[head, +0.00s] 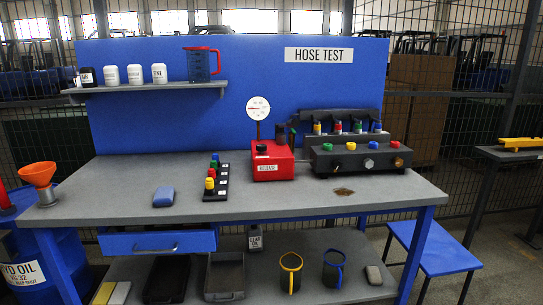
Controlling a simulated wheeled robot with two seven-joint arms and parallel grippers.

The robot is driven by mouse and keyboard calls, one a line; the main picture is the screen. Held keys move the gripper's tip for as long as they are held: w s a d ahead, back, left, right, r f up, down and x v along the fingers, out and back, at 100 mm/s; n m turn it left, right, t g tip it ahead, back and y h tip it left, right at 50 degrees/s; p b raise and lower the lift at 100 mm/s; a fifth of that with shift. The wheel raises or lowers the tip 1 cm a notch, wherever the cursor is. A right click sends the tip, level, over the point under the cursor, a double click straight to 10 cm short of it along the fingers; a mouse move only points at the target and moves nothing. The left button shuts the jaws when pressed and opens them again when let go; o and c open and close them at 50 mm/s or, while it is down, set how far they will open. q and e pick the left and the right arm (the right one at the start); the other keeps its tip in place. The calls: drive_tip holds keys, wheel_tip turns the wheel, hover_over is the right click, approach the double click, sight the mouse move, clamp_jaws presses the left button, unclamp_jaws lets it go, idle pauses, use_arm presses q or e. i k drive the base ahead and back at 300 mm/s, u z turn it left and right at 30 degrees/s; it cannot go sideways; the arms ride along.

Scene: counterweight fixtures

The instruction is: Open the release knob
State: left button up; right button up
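The red box (272,161) with a label that seems to read RELEASE stands in the middle of the grey bench top. A small black knob (262,148) sits on its top at the left, and I take it for the release knob. How far it is turned is too small to tell. A white dial gauge (258,107) rises behind the knob. A dark upright part (281,134) stands at the back of the box. Neither of my grippers shows in the head view.
Right of the box is a black manifold (345,161) with several coloured caps. Left of it is a black strip (218,180) with coloured fittings. A blue block (163,196) and an orange funnel (39,174) are further left. The bench front (270,205) is clear.

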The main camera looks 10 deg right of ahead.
sight(260, 148)
drive_tip(key=u, duration=0.05)
drive_tip(key=i, duration=0.85)
drive_tip(key=z, duration=0.45)
